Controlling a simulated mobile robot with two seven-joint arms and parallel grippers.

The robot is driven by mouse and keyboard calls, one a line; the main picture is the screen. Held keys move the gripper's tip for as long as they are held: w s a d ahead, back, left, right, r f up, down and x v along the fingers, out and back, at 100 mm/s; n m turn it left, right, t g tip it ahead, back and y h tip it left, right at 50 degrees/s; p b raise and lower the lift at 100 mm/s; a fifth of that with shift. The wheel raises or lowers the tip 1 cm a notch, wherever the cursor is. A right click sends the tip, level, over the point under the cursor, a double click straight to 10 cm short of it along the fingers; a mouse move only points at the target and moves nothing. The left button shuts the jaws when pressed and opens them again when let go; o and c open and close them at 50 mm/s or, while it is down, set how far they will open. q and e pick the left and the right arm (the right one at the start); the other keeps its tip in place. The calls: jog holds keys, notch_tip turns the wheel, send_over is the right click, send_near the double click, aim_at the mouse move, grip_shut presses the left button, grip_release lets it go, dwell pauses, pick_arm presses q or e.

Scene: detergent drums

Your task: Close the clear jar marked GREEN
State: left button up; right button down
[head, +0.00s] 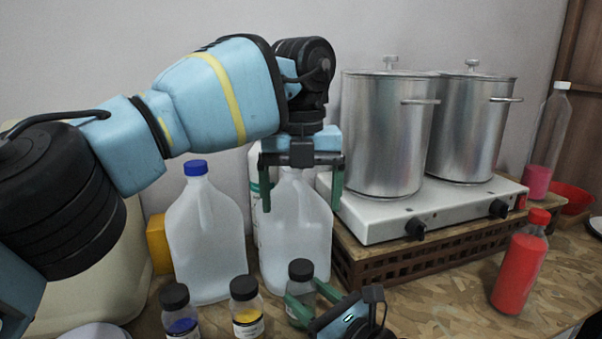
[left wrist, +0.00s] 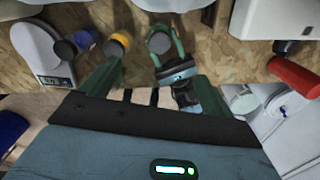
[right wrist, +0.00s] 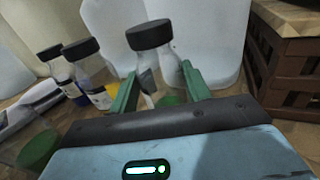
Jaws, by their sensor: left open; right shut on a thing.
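The clear jar (head: 301,283) with a dark cap (head: 300,268) stands at the front of the worktop. My right gripper (head: 312,300) is shut around its body. The right wrist view shows the cap (right wrist: 149,34) on top of the jar and green content low inside; I cannot tell how tightly the cap sits. The jar's label is not readable. My left gripper (head: 302,188) is open and empty, pointing down above and behind the jar, in front of the large jugs. The left wrist view shows the cap (left wrist: 159,41) from above, between the left fingers.
A blue-content jar (head: 178,314) and a yellow-content jar (head: 245,310) stand left of the held jar. Two large jugs (head: 204,235) are behind. Right are a hot plate (head: 430,213) with steel pots and a red bottle (head: 520,270). A scale (left wrist: 47,62) lies far left.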

pick_arm(q)
jog(key=shift+r, duration=1.95)
pick_arm(e)
jog(key=c, duration=0.6)
grip_release()
jog(key=v, duration=0.7)
jog(key=shift+f+b, duration=0.1)
jog(key=shift+b, duration=0.2)
pick_arm(q)
jog(key=shift+w+f, duration=0.2)
jog(key=shift+f, duration=0.65)
pick_arm(e)
jog(key=shift+s+d, duration=0.25)
jog(key=shift+s, duration=0.05)
